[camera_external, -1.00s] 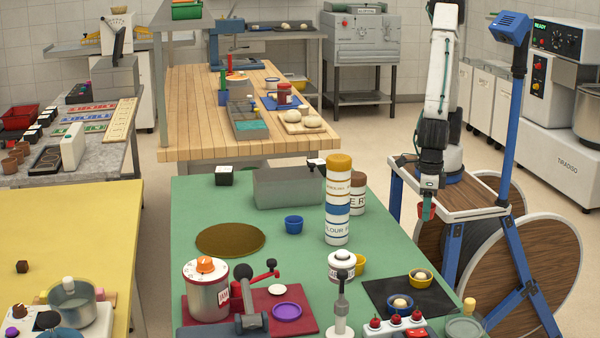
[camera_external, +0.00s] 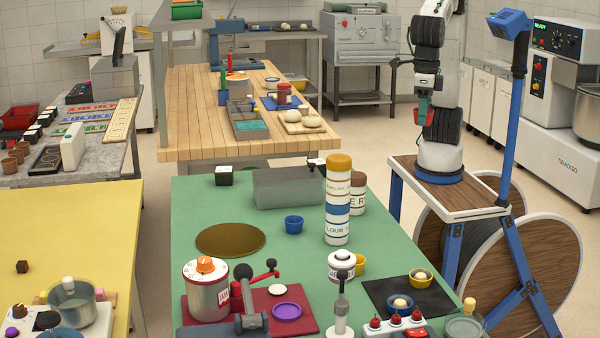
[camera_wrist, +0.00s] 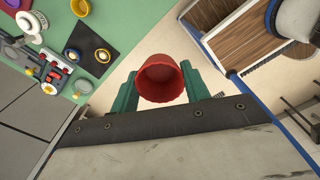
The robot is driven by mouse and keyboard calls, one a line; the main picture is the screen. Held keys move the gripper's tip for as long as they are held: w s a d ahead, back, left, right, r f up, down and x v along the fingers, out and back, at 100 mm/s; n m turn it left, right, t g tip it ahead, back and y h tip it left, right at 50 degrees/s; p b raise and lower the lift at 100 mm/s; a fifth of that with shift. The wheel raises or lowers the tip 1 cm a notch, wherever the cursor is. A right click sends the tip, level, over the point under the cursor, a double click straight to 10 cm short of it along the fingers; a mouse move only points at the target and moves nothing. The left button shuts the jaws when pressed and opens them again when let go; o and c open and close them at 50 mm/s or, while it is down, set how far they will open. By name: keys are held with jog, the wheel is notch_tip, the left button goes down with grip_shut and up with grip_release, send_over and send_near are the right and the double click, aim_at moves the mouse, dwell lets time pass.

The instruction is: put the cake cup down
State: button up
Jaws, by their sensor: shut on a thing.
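The cake cup (camera_wrist: 161,82) is red, with a fluted wall. In the wrist view it sits between the two green fingers of my gripper (camera_wrist: 160,92), which is shut on it. I look into its open mouth, and it seems empty. In the external view my gripper (camera_external: 426,112) is raised above my base, right of the green table (camera_external: 270,196), and holds the red cup (camera_external: 423,103) clear of any surface. The cup is small there and partly covered by the fingers.
A round brown board (camera_external: 230,239) lies bare. Green surface is free around it.

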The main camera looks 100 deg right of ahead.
jog(key=w+d+m, duration=0.3)
jog(key=w+d, duration=0.2)
jog(key=w, duration=0.5)
jog(key=w+d+m, duration=0.2)
jog(key=w+d, duration=0.3)
jog(key=w, duration=0.4)
jog(key=w+d+m, duration=0.3)
jog(key=w+d, duration=0.2)
jog(key=w, duration=0.5)
jog(key=shift+n, duration=0.3)
jog(key=f, duration=2.6)
jog(key=shift+w+a, duration=0.1)
jog(key=shift+a, duration=0.15)
send_over(247, 232)
jog(key=shift+f, duration=0.85)
jog(key=shift+a+f, duration=0.1)
jog(key=shift+f, duration=1.65)
jog(key=shift+f, duration=0.2)
jog(key=o, duration=0.9)
jog(key=shift+o, duration=0.2)
